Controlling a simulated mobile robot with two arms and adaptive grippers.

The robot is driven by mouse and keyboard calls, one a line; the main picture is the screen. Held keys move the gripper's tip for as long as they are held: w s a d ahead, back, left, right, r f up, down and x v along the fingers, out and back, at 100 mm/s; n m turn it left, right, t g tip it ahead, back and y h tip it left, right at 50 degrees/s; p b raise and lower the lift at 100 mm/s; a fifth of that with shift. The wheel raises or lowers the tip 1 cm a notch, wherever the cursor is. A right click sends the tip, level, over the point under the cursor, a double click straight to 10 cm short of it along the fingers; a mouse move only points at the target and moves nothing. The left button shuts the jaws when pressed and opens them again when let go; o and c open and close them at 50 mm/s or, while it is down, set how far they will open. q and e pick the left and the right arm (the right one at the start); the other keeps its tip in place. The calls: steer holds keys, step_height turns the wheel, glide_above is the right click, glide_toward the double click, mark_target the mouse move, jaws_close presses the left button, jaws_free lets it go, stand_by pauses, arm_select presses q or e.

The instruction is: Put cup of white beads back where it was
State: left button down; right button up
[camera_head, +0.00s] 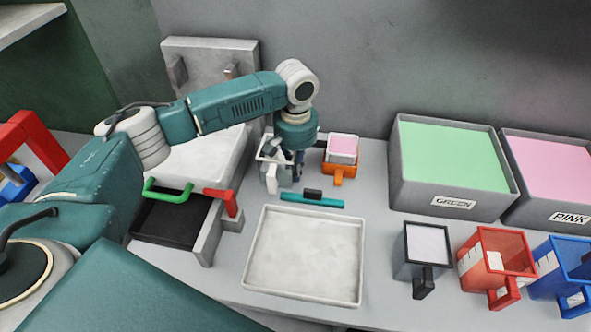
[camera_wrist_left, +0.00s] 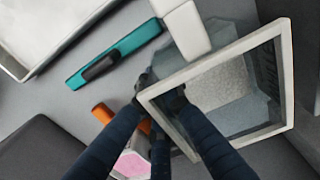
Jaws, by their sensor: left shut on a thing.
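A clear cup with a white rim and white handle (camera_head: 271,180) is at the back of the table, beside the pink-bead cup. It also shows in the left wrist view (camera_wrist_left: 212,62), with pale speckled contents that look like white beads. My left gripper (camera_head: 290,168) reaches down from above and is shut on this cup at its wall; its dark fingers (camera_wrist_left: 165,110) cross the near rim in the left wrist view. The fingers partly hide the cup, and I cannot tell whether its base touches the table. My right gripper is not in view.
An orange-handled cup of pink beads (camera_head: 341,152) stands close right. A teal tool (camera_head: 325,203) lies in front, then an empty-looking white tray (camera_head: 252,262). The green bin (camera_head: 402,188), black-handled cup (camera_head: 407,268), red cup (camera_head: 520,262) and blue cup (camera_head: 548,285) are right. A press (camera_head: 207,240) is left.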

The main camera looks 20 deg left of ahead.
arm_select(q)
steer(key=shift+f, duration=0.25)
steer(key=c, duration=1.9)
jaws_free()
steer(key=shift+f, duration=0.1)
